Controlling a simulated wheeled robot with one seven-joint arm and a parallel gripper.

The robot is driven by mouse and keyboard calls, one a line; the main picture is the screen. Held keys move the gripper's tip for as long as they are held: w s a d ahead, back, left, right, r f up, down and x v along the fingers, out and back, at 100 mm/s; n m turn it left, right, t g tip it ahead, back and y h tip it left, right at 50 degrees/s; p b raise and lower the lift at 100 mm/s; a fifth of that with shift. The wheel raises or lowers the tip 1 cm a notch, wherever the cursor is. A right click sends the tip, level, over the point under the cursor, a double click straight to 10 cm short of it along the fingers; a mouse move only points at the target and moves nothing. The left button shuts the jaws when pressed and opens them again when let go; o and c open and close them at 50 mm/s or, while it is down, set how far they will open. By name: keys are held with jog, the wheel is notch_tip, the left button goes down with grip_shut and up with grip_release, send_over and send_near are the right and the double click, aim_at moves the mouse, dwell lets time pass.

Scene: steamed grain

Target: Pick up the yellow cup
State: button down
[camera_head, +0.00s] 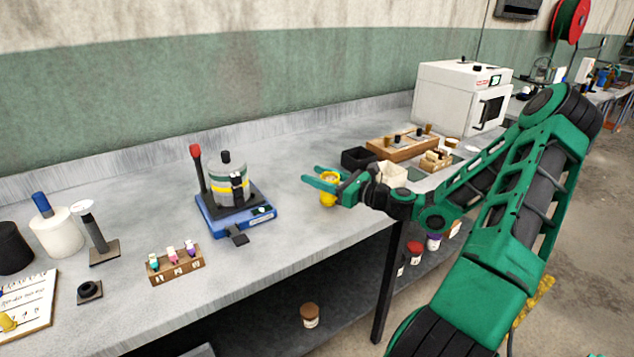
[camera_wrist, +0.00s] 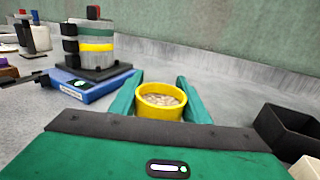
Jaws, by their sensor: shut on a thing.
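The yellow cup (camera_head: 328,192) is at the middle of the grey bench, between the fingers of my gripper (camera_head: 322,179). It also shows in the wrist view (camera_wrist: 160,90), upright, with pale grain-like bits inside. My green fingers (camera_wrist: 154,96) lie along its left and right sides and are shut on it. The cup's lower part is hidden in the wrist view. I cannot tell whether its base touches the bench.
A blue hotplate (camera_head: 236,212) with a striped pot (camera_head: 230,184) stands left of the cup. A black open box (camera_head: 358,159) and a wooden rack (camera_head: 403,146) are to the right. The bench's front edge is close. A white oven (camera_head: 447,95) stands further back.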

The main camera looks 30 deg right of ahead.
jog(key=shift+r, duration=0.5)
jog(key=a+r, duration=0.9)
jog(key=a, duration=0.2)
jog(key=shift+w+a, duration=0.25)
jog(key=shift+a, duration=0.15)
